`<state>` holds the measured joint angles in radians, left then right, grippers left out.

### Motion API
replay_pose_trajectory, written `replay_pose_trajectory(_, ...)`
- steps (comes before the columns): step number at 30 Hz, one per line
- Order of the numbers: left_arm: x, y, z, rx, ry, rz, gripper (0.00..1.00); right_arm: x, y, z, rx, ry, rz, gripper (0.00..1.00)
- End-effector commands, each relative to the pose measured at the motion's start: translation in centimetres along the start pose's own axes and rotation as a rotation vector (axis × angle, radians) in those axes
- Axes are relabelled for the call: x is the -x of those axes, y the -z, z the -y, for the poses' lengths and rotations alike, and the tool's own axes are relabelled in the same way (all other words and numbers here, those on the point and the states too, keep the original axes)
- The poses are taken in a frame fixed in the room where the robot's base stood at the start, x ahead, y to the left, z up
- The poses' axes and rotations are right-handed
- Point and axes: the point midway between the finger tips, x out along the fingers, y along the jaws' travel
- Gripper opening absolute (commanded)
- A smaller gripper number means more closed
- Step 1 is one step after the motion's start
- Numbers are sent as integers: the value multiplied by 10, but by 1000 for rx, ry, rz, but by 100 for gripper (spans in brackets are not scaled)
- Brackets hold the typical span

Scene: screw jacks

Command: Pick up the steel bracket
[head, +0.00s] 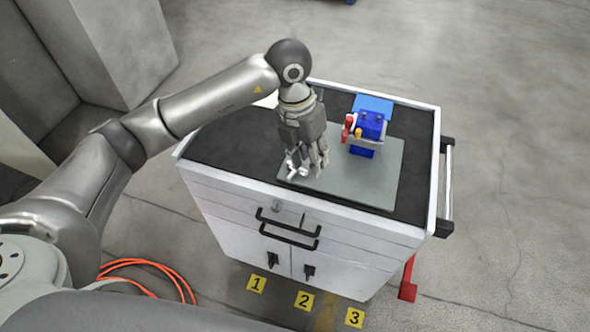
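My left gripper (307,168) points down over the front left part of the grey mat (372,192) on the cabinet top. A small bright metal piece (291,170), which looks like the steel bracket, shows at the left side of its fingers, low near the mat. The fingers hide much of it, and I cannot tell whether they grip it or only stand beside it. My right gripper is not in view.
A blue device (371,126) with red and yellow parts stands on the mat, right of my gripper. A blue plate (374,103) lies behind it. The white cabinet (222,203) has a dark top (222,142) with raised white edges. An orange cable (150,262) lies on the floor.

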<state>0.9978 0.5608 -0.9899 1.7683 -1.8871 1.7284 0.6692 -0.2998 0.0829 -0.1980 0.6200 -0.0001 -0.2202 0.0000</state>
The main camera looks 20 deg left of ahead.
Motion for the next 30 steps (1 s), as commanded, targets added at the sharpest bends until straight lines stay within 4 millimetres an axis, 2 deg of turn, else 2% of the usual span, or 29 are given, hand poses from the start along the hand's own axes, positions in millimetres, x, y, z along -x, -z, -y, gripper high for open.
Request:
replay_pose_trajectory(1, 6, 0, -17, 21, -67, -11, 34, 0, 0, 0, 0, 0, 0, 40)
replay_pose_trajectory(3, 12, 1, -34, 43, -135, -26, 34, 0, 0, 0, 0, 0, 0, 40)
replay_pose_trajectory(7, 11, 3, -49, 67, -192, -42, 34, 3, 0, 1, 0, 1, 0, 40)
replay_pose_trajectory(15, -28, 6, -57, 67, -193, -45, 34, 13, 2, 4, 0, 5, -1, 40)
replay_pose_trajectory(20, -38, 6, -60, 66, -193, -43, 34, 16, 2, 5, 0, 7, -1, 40)
replay_pose_trajectory(23, -47, 8, -62, 67, -193, -46, 34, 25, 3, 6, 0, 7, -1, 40)
replay_pose_trajectory(30, -81, 9, -69, 65, -191, -44, 34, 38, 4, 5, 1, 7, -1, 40)
